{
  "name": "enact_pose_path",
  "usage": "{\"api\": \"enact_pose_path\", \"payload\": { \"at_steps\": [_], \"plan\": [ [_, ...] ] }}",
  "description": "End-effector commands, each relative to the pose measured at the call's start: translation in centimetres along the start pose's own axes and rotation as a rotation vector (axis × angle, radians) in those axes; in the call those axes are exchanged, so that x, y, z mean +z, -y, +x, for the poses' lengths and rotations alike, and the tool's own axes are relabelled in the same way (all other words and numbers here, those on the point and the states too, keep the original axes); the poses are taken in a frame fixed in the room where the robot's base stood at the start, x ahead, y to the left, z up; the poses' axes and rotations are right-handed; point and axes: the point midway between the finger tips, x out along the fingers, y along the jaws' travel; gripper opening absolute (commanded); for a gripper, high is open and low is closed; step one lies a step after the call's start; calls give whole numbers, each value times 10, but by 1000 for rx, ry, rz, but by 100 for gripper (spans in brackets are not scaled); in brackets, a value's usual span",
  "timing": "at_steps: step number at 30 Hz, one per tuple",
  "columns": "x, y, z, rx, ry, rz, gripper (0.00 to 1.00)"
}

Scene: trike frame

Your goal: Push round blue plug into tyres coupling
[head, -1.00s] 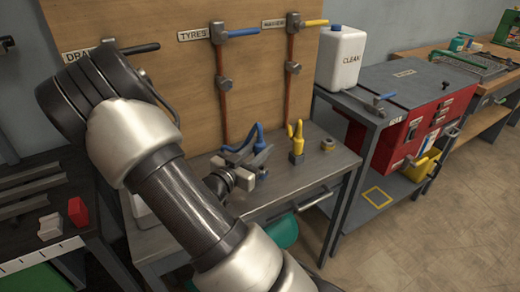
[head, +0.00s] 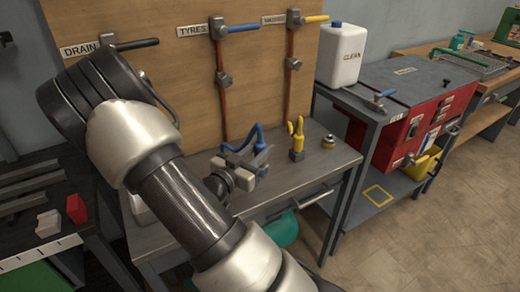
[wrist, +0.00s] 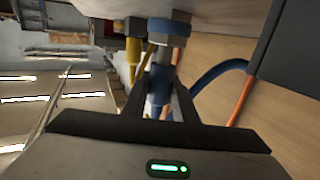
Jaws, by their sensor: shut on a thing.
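The round blue plug (wrist: 158,86) stands on the bench with its blue hose (head: 256,132) arching from it. My gripper (head: 262,157) is at the plug from the front left. In the upside-down wrist view my gripper (wrist: 160,75) has its fingers on either side of the plug, shut on it. A blue holder (wrist: 168,28) is at the plug's end; whether the plug is still seated in it, I cannot tell. The tyres coupling (head: 224,79) is on the red pipe under the TYRES label (head: 193,30), above and apart from my gripper.
A yellow plug (head: 297,138) stands in a holder to the right, close to the blue one. A small ring-like part (head: 328,141) lies farther right on the bench (head: 300,178). The DRAIN valve (head: 135,44) is at upper left. A white CLEAN jug (head: 342,55) stands at right.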

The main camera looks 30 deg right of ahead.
Motion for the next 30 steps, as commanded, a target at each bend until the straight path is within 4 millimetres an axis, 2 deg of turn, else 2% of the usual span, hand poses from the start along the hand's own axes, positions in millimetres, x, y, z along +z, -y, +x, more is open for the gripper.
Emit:
{"api": "enact_pose_path", "payload": {
  "at_steps": [2,3,6,14,19,23,30],
  "plan": [
    [3,0,0,0,0,0,2],
    [2,0,0,0,0,0,32],
    [2,0,0,0,0,0,47],
    [2,0,0,0,0,-1,47],
    [2,1,-13,-4,2,-1,47],
    [0,2,-37,-6,2,-1,47],
    [0,2,-97,-6,2,-2,47]
  ]
}}
